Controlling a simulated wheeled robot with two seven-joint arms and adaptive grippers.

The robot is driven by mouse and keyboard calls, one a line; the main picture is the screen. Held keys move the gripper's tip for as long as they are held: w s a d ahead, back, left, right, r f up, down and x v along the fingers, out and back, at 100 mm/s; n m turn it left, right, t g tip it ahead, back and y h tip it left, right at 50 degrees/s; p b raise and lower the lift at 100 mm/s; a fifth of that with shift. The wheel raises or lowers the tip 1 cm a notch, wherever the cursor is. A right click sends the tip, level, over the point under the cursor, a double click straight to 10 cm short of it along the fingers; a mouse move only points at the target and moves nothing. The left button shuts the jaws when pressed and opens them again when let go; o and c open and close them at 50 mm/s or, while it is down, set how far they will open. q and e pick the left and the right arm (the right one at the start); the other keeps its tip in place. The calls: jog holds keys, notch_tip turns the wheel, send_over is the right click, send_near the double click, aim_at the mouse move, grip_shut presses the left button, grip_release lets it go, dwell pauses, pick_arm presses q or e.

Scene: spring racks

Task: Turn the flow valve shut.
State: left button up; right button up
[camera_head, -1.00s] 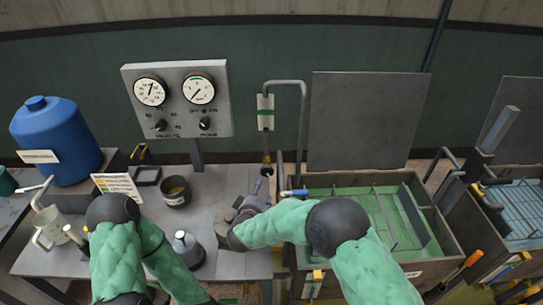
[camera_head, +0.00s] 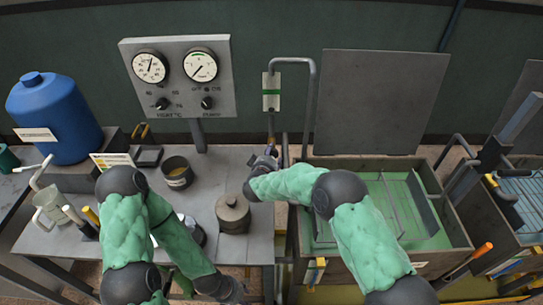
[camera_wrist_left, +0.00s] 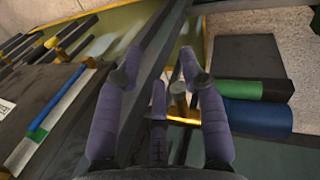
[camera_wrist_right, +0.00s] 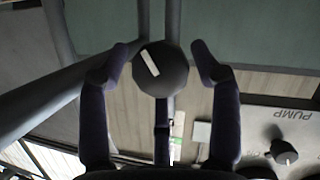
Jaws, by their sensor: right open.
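The flow valve appears to be the round black knob (camera_wrist_right: 172,78) with a white mark in the right wrist view. My right gripper (camera_wrist_right: 163,52) is open, with one finger on each side of this knob; I cannot tell whether they touch it. In the head view my right gripper (camera_head: 268,156) is at the back edge of the bench, below a pipe plate with a green band (camera_head: 271,92). It largely hides the valve there. My left gripper (camera_wrist_left: 162,66) is open, low in front of the bench, its fingers out of sight in the head view.
A gauge panel (camera_head: 180,105) with two dials and two knobs stands behind the bench (camera_head: 150,235). A lidded pot (camera_head: 233,215), a dark open cup (camera_head: 177,172) and a blue drum (camera_head: 52,120) stand to the left. A green-liquid tank (camera_head: 335,180) is at the right.

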jog(key=shift+x, duration=0.75)
jog(key=c, duration=0.9)
